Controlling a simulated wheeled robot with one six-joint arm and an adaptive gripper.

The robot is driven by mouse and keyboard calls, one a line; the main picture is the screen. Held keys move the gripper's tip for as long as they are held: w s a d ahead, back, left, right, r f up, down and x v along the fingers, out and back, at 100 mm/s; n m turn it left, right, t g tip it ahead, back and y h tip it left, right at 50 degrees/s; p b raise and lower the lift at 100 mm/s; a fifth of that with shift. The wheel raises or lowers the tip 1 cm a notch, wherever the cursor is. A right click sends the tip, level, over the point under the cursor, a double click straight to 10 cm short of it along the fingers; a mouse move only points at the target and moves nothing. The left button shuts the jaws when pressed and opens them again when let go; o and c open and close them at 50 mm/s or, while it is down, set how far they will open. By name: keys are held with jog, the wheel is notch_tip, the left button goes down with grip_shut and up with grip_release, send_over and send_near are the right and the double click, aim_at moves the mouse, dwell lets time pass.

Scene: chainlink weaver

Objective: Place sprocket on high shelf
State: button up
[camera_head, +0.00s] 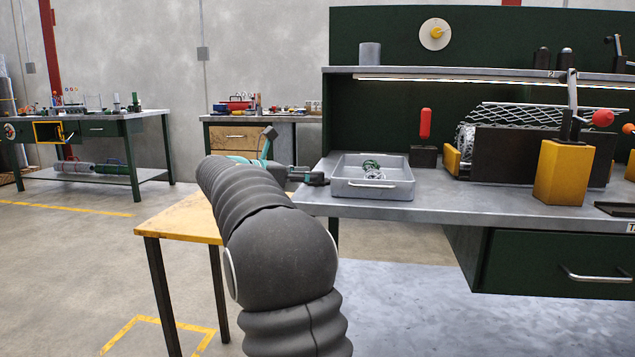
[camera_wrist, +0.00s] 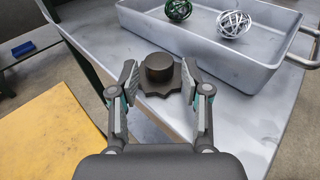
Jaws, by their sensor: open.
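A dark sprocket (camera_wrist: 158,70) with a round raised hub and toothed rim lies on the grey bench top, near its corner, in the wrist view. My gripper (camera_wrist: 159,84) is open, one finger on each side of the sprocket. I cannot tell whether either finger touches it. In the head view my gripper (camera_head: 308,175) is at the bench's left edge, and I cannot make out the sprocket clearly there. The high shelf (camera_head: 460,74) runs along the green back panel above the bench. A grey cylinder (camera_head: 370,54) stands at its left end.
A grey metal tray (camera_head: 373,188) holding wire balls (camera_wrist: 234,23) sits just beyond the sprocket. A red-handled tool (camera_head: 425,124), a mesh roller unit (camera_head: 540,150) and a yellow block (camera_head: 563,173) stand farther right. A yellow table (camera_head: 180,222) is at left.

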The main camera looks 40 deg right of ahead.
jog(key=d, duration=0.3)
jog(key=shift+d+f, duration=0.25)
jog(key=shift+d, duration=0.05)
grip_shut()
jog(key=shift+r, duration=0.15)
jog(key=shift+r, duration=0.45)
notch_tip(320, 180, up, 4)
jog(key=shift+s+f+p, duration=0.1)
jog(key=shift+f+p, duration=0.1)
jog(key=shift+p, duration=0.5)
jog(key=s+d+r+p, duration=0.1)
jog(key=s+d+r, duration=0.4)
jog(key=s, duration=0.5)
jog(key=shift+d+r, duration=0.3)
jog(key=shift+r, duration=0.35)
